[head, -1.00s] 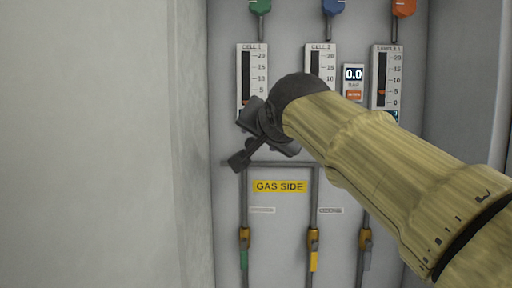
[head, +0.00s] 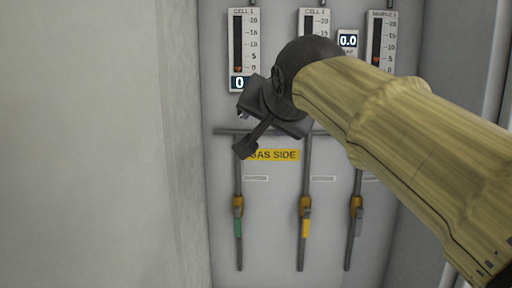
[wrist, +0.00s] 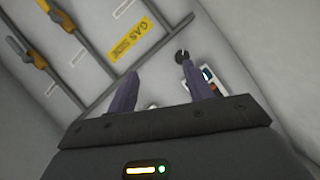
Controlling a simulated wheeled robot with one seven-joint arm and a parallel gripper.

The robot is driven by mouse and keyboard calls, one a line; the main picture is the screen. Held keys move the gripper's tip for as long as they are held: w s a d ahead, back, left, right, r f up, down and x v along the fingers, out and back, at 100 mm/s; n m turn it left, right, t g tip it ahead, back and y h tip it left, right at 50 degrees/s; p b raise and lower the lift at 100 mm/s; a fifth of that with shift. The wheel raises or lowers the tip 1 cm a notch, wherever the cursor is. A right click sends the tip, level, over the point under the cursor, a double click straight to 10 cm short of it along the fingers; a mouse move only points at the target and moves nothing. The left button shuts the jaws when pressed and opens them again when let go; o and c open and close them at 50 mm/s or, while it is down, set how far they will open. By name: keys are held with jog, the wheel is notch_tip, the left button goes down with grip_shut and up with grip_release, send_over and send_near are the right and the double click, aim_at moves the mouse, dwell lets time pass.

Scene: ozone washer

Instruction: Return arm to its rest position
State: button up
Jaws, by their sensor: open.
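My arm, with a tan patterned sleeve, reaches in from the right in the head view. My dark gripper (head: 243,131) is in front of the grey gas panel (head: 270,200), left of the arm's black wrist joint. It overlaps the left end of the yellow GAS SIDE label (head: 280,155) in the picture. In the wrist view the gripper (wrist: 162,82) shows two purple-grey fingers spread apart with nothing held between them. The panel is beyond them, seen tilted. I cannot tell the exact gap to the panel.
Flow gauges, including the CELL 1 gauge (head: 241,45), line the upper panel. Below hang pipes with a green-handled valve (head: 238,210), a yellow-handled valve (head: 305,210) and a grey-handled valve (head: 357,208). A pale wall (head: 90,140) fills the left side.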

jog(key=w+d+f+n+g+h, duration=0.1)
jog(key=d+f+g, duration=0.25)
jog(key=f, duration=1.15)
jog(key=d+f+n+g+h, duration=0.15)
jog(key=d+f, duration=0.25)
jog(key=f, duration=1.2)
jog(key=s+d+f+g, duration=0.3)
jog(key=s+f, duration=0.4)
jog(key=f, duration=0.2)
jog(key=s+d+f+n+g, duration=0.1)
jog(key=s+d+f+g, duration=0.1)
jog(key=s+f, duration=0.5)
notch_tip(320, 180, down, 3)
jog(key=shift+s+d+r+g, duration=0.15)
jog(key=shift+s+d+g, duration=0.05)
jog(key=shift+d+g, duration=0.2)
